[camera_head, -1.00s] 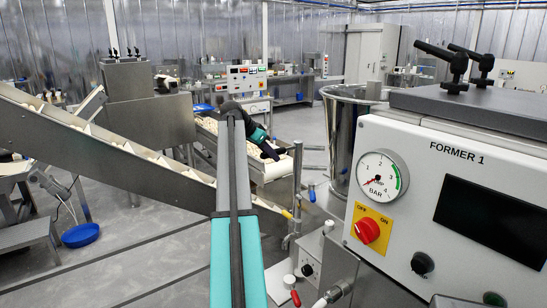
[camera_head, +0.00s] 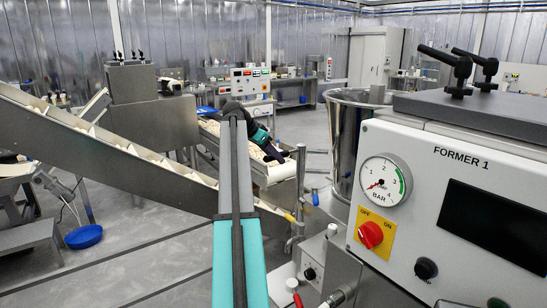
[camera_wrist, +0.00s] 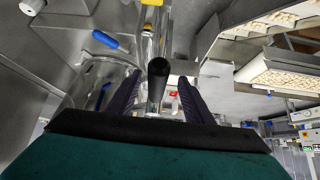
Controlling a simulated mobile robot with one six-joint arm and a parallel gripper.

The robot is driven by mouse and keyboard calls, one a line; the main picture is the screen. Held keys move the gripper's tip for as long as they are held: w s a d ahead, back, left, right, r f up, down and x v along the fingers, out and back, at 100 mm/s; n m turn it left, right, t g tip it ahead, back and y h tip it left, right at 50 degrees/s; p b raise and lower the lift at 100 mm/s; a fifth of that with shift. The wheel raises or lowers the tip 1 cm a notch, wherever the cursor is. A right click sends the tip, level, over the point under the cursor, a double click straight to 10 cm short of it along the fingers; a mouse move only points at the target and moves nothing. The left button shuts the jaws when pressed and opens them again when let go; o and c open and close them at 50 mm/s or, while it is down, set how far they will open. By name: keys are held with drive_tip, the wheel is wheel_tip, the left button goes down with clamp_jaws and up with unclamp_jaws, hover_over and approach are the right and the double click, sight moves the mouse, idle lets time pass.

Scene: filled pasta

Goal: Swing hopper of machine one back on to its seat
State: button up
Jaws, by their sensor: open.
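Machine one is the white cabinet marked FORMER 1 (camera_head: 460,158) on the right, with a pressure gauge and a red switch. The tall shiny steel vessel (camera_head: 350,135) standing behind and left of it appears to be its hopper; its lower part is partly hidden by the cabinet. My gripper (camera_head: 279,156) is left of the vessel, over the end of the pasta conveyor, and apart from the vessel. In the wrist view my gripper (camera_wrist: 157,98) has its two dark fingers apart. A black round-ended handle or rod (camera_wrist: 158,68) shows between them; whether they touch it is unclear.
The conveyor with pasta (camera_head: 275,172) and a sloped conveyor (camera_head: 110,150) stand to the left. A steel post (camera_head: 299,180) rises near my gripper. A blue handle (camera_wrist: 105,39) shows in the wrist view. A blue bowl (camera_head: 84,236) sits low at left.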

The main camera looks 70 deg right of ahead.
drive_tip(key=shift+r+p, duration=1.35)
drive_tip(key=shift+r, duration=2.75)
